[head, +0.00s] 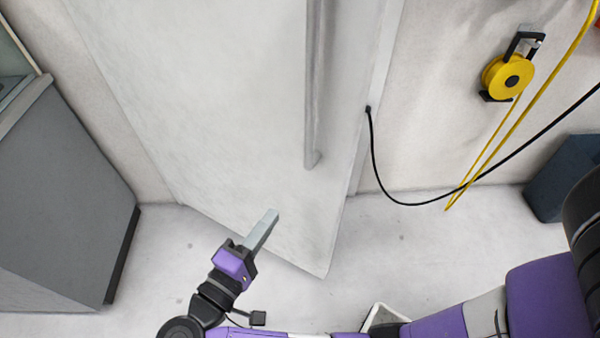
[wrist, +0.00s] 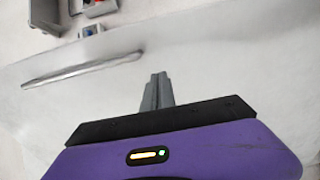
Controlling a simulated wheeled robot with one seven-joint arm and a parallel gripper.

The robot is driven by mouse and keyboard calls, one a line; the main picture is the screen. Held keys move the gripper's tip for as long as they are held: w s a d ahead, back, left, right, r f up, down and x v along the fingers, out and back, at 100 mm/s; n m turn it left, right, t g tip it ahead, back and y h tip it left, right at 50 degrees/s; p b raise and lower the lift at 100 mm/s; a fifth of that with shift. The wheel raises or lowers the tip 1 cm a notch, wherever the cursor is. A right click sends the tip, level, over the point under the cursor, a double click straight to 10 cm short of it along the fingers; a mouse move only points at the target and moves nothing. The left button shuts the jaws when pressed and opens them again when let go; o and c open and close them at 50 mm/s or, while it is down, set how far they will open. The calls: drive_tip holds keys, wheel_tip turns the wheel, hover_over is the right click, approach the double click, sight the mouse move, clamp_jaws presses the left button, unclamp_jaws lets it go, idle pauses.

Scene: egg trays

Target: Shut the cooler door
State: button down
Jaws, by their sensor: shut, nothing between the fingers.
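The cooler door (head: 220,110) is a large white panel that fills the middle of the head view. It stands ajar, its lower right corner swung out from the wall over the floor. A long grey bar handle (head: 313,90) runs up its right part, and it also shows in the wrist view (wrist: 85,72). My gripper (head: 272,216) is shut and empty, in front of the lower door face, below and left of the handle. The wrist view shows its fingers (wrist: 158,80) pointing at the door face. I cannot tell if they touch it.
A grey cabinet (head: 60,190) stands at the left. A yellow cable reel (head: 508,76) hangs on the right wall, with yellow and black cables hanging near it. A dark blue bin (head: 565,175) is at the far right. The floor by the door's corner is clear.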

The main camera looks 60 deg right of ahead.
sight(302, 175)
drive_tip(key=d+p, duration=0.2)
drive_tip(key=d, duration=0.2)
drive_tip(key=w+d+p, duration=0.1)
drive_tip(key=d+p, duration=0.1)
drive_tip(key=d, duration=0.3)
drive_tip(key=d+p, duration=0.1)
drive_tip(key=d, duration=0.3)
drive_tip(key=shift+w+d+p, duration=0.15)
drive_tip(key=shift+d+p, duration=0.25)
